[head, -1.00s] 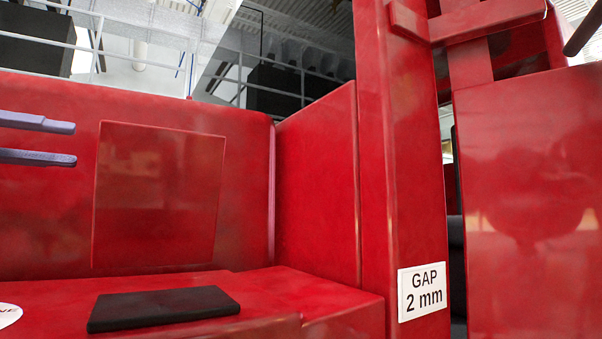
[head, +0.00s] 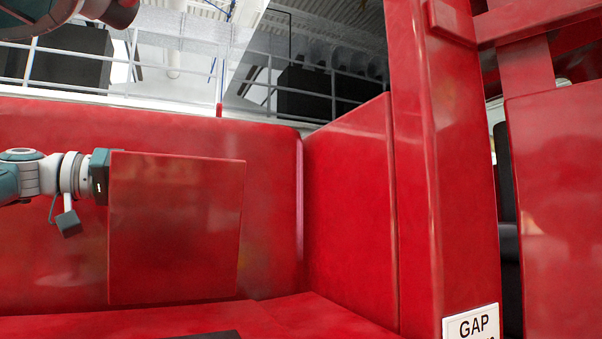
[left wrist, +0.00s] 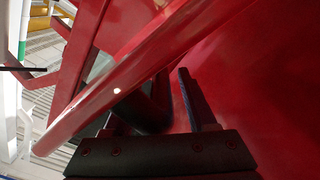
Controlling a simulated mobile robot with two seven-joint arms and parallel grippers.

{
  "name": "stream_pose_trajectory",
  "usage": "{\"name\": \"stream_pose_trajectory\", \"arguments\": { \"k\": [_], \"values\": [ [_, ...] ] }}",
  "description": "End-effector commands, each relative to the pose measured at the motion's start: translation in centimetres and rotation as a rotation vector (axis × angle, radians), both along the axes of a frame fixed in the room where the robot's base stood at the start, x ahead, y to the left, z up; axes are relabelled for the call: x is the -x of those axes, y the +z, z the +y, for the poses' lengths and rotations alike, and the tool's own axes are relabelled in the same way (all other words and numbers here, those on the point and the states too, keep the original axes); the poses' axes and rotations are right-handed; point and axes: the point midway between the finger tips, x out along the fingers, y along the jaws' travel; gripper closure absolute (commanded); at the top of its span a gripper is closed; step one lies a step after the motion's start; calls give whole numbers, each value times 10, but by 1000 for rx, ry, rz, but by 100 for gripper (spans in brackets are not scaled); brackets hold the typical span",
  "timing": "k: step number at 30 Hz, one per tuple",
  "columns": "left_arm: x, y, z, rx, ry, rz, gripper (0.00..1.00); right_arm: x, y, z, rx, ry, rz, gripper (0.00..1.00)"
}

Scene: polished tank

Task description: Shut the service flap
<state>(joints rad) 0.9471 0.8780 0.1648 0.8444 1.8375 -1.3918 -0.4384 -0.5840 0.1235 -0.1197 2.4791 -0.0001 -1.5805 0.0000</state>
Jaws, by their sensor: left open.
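The service flap (head: 175,228) is a square red panel on the red tank wall (head: 270,190) in the head view. Its near face and thin edges show, and it appears to stand out from the wall. My left gripper comes in from the left at its upper left corner, and the flap hides its fingers in the head view. In the left wrist view my left gripper (left wrist: 150,95) is open. One dark finger shows in front of red surface; the other is mostly hidden by a slanting red edge. My right gripper is in neither view.
A red side panel (head: 350,215) and a tall red post (head: 445,170) stand to the right. The post bears a white GAP label (head: 470,325). A red ledge (head: 90,328) runs below the flap. A railing (head: 180,92) is behind.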

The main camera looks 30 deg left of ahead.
Motion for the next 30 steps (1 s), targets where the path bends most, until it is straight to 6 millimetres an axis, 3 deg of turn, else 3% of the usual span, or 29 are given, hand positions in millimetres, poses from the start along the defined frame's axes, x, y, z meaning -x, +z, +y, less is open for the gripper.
{"name": "stream_pose_trajectory", "arguments": {
  "k": [9, 24, 30],
  "values": [
    [-2, -1, -2, 0, -1, 1, 44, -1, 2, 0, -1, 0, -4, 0],
    [-2, -3, -1, -2, 2, 6, 100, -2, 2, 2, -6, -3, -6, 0],
    [-2, -4, -1, -2, 3, 8, 100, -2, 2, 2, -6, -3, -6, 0]
  ]
}}
